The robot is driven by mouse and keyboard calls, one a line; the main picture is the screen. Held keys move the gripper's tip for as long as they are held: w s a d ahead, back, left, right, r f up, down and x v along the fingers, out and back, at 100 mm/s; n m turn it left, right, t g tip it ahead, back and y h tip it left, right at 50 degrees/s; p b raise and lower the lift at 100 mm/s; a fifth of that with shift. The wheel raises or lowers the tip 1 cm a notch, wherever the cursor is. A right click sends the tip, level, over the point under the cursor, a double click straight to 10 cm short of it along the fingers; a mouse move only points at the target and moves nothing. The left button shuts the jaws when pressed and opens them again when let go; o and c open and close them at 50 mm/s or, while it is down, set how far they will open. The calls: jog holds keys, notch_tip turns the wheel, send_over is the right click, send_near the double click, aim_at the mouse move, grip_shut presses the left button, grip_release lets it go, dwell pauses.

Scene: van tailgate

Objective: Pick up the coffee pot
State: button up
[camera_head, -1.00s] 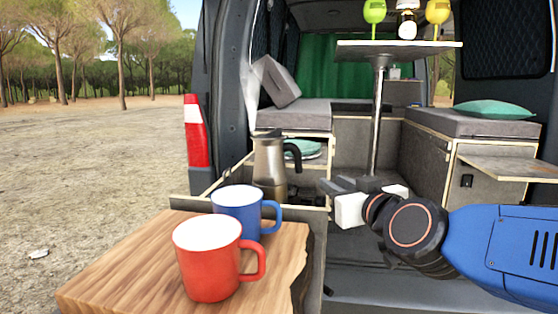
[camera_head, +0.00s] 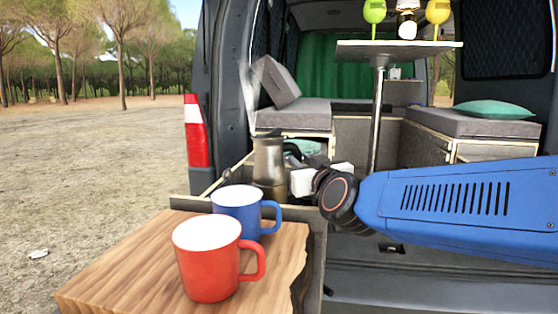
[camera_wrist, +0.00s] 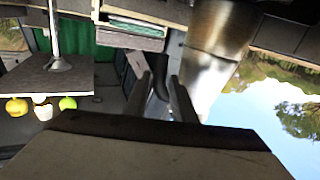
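The coffee pot (camera_head: 269,165) is a metallic moka-type pot with a dark handle on its right. It stands upright behind the mugs, at the open cabinet. In the wrist view, which is upside down, its shiny body (camera_wrist: 213,50) is right of the fingers. My gripper (camera_wrist: 162,80) is open, its two dark fingers apart, with a dark part that looks like the handle between or just beyond their tips. In the head view my gripper (camera_head: 301,181) is just right of the pot; its fingertips are hard to make out there. I cannot tell whether they touch the handle.
A red mug (camera_head: 206,262) and a blue mug (camera_head: 237,207) stand on a wooden board (camera_head: 125,262) in front of the pot. A small table (camera_head: 398,48) on a metal post (camera_head: 377,120) carries green and yellow items. Van benches lie behind.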

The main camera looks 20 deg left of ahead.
jog(key=x, duration=0.7)
jog(key=shift+w, duration=0.25)
jog(key=shift+a, duration=0.1)
grip_shut()
